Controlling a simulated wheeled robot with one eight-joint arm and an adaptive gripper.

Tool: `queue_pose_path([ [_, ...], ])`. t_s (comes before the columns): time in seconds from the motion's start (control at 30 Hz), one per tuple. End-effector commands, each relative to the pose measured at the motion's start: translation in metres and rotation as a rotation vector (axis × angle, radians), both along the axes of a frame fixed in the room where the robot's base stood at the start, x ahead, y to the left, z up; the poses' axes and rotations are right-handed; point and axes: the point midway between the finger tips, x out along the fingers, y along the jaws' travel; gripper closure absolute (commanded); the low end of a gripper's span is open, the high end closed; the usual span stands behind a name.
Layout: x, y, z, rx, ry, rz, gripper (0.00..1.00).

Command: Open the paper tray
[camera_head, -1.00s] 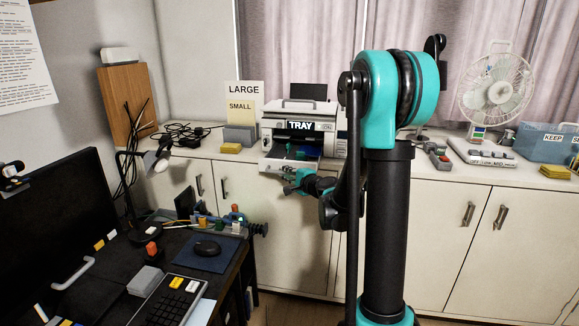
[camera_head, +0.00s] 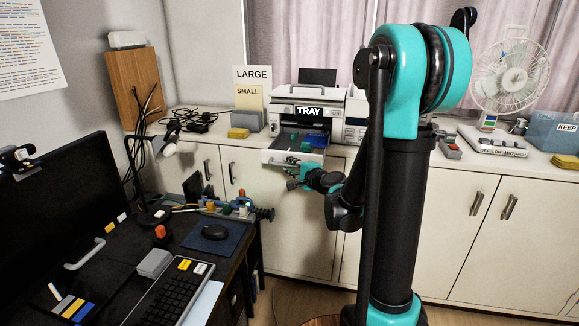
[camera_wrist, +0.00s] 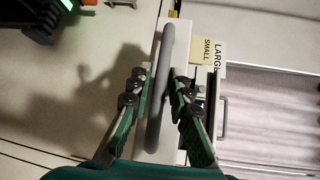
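The white printer marked TRAY (camera_head: 309,111) stands on the counter. Its paper tray (camera_head: 268,156) sticks out of the front, with its dark inside and some green and blue in it showing. My gripper (camera_head: 289,178) is at the tray's front, low. In the wrist view a grey bar handle (camera_wrist: 160,90) on the white tray front runs between the fingers of my gripper (camera_wrist: 157,74). The fingers stand apart, with a gap on the left of the handle. The right finger is close against it; I cannot tell whether it touches.
A dark desk with a monitor (camera_head: 65,215), keyboard (camera_head: 172,295) and mouse (camera_head: 215,232) is at left front. White cabinets (camera_head: 425,225) run under the counter. A yellow block (camera_head: 238,133), LARGE/SMALL sign (camera_head: 252,73) and fan (camera_head: 512,75) are on the counter. Floor shows between desk and cabinets.

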Motion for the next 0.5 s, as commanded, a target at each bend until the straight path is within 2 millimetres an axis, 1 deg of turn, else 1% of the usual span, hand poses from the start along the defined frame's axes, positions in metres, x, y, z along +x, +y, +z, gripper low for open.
queue_pose_path([
  [0.23, 0.000, 0.001, 0.000, 0.001, 0.000, 0.002, 0.80],
  [0.33, -0.003, -0.001, 0.001, 0.001, 0.000, 0.001, 0.80],
  [0.43, -0.012, -0.006, 0.002, 0.000, 0.000, 0.001, 0.80],
  [0.5, -0.022, -0.011, 0.004, 0.001, 0.001, -0.001, 0.80],
])
